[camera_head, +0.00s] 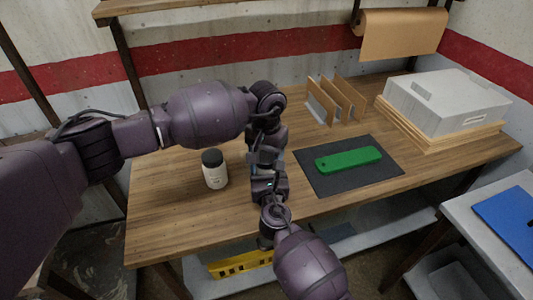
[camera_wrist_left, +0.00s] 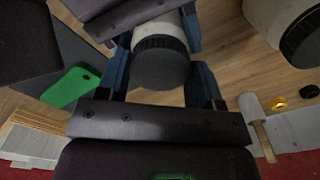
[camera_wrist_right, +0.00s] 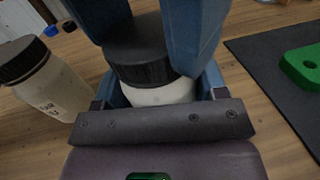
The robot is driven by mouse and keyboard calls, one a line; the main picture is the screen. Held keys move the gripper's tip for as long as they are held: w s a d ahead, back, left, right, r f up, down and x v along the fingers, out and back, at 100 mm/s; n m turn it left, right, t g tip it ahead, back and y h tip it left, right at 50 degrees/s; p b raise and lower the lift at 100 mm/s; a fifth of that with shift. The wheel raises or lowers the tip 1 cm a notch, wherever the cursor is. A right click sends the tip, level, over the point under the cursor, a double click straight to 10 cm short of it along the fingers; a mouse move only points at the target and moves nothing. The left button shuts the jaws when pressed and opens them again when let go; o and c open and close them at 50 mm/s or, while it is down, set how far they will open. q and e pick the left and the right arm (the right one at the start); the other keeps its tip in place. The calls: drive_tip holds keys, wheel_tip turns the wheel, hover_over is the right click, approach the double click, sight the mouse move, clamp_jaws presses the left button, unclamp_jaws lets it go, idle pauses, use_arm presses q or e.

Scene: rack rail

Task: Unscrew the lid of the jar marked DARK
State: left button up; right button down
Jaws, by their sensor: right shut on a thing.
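A white jar with a ribbed black lid (camera_wrist_left: 160,62) is between my two grippers; in the right wrist view its white body (camera_wrist_right: 160,94) shows below the lid, its label hidden. My right gripper (camera_wrist_right: 160,88) is shut on this jar's body. My left gripper (camera_wrist_left: 163,75) has its blue fingers on either side of the lid, with narrow gaps showing, so it looks open around it. In the head view the arms hide this jar. A second white jar with a black lid (camera_head: 215,172) stands on the bench to the left; its label (camera_wrist_right: 52,108) is too small to read surely.
A green plate (camera_head: 348,159) lies on a dark mat (camera_head: 385,175) to the right on the wooden bench. Brown dividers (camera_head: 335,98) and a grey box (camera_head: 445,100) stand behind. A yellow crate (camera_head: 240,263) is below the bench. The bench front left is clear.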

use_arm(q)
drive_tip(key=shift+c, duration=1.3)
drive_tip(key=n, duration=1.5)
drive_tip(key=shift+r, duration=0.1)
drive_tip(key=n, duration=3.2)
drive_tip(key=shift+n, duration=0.4)
drive_tip(key=n, duration=0.6)
